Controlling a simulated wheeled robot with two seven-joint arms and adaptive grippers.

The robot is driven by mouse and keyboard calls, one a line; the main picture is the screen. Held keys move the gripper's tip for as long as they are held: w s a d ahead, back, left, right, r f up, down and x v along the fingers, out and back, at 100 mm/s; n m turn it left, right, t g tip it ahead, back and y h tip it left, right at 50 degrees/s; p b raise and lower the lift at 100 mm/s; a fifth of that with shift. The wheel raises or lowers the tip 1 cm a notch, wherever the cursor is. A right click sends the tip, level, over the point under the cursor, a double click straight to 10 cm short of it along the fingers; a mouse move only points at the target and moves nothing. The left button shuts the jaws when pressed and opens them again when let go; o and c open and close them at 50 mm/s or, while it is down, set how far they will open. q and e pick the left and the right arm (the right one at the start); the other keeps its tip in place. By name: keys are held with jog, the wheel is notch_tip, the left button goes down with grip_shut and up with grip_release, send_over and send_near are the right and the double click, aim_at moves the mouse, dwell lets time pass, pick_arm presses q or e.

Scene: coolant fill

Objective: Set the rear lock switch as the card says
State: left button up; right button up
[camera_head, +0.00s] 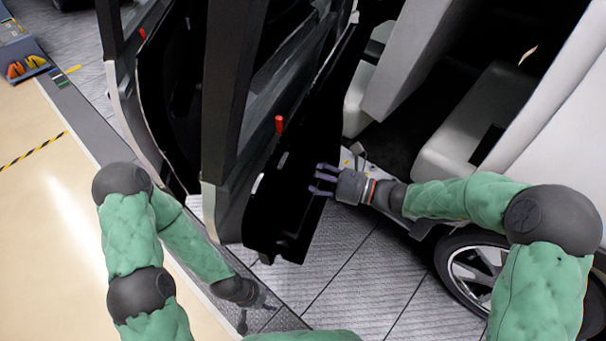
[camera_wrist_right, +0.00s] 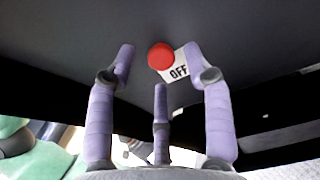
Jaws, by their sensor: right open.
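In the right wrist view a round red knob (camera_wrist_right: 161,55) sits on a dark panel, beside a white label (camera_wrist_right: 179,70) reading OFF. I cannot tell whether the knob is the rear lock switch. My right gripper (camera_wrist_right: 160,72) is open and empty, its fingers spread below and around the knob, apparently not touching it. In the head view the right gripper (camera_head: 322,180) is at the inner side of an open dark car door (camera_head: 285,195). A red peg (camera_head: 279,124) stands on that door. My left gripper (camera_head: 268,302) hangs low near the floor. No separate card is readable.
Another open door (camera_head: 150,120) with a red peg (camera_head: 142,33) is farther left. Pale seats (camera_head: 465,125) and a wheel (camera_head: 475,265) are at the right. A blue bin (camera_head: 25,65) lies at the upper left. The tan floor at left is clear.

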jog(key=shift+x, duration=0.85)
grip_shut()
notch_tip(320, 180, down, 4)
jog(key=shift+b, duration=0.8)
grip_release()
jog(key=shift+d, duration=0.15)
